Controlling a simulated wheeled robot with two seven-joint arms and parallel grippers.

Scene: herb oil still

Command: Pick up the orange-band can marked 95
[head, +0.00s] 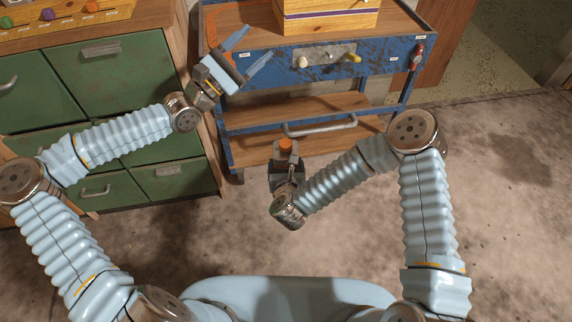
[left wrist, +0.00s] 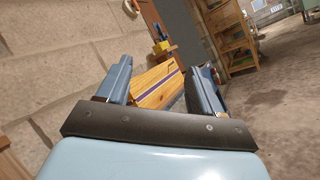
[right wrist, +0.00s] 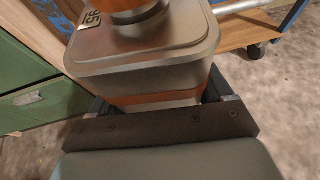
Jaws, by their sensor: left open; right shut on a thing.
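The can (right wrist: 150,60) is a grey metal can with an orange band, an orange-brown cap and a label marked 95, filling the upper right wrist view. My right gripper (right wrist: 160,108) is shut on it, with a finger on each side of its body. In the head view the can's orange cap (head: 286,145) shows above my right gripper (head: 287,178), in front of the blue cart's lower shelf. Most of the can is dark or hidden there. My left gripper (head: 245,60) is open and empty in front of the cart's upper left part; its two fingers (left wrist: 160,85) also show apart in the left wrist view.
The blue cart (head: 270,62) has a wooden box with a purple stripe (head: 325,14) on top and a lower handle (head: 320,127). A green drawer cabinet (head: 110,80) stands at left. The floor (head: 500,200) at right is clear.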

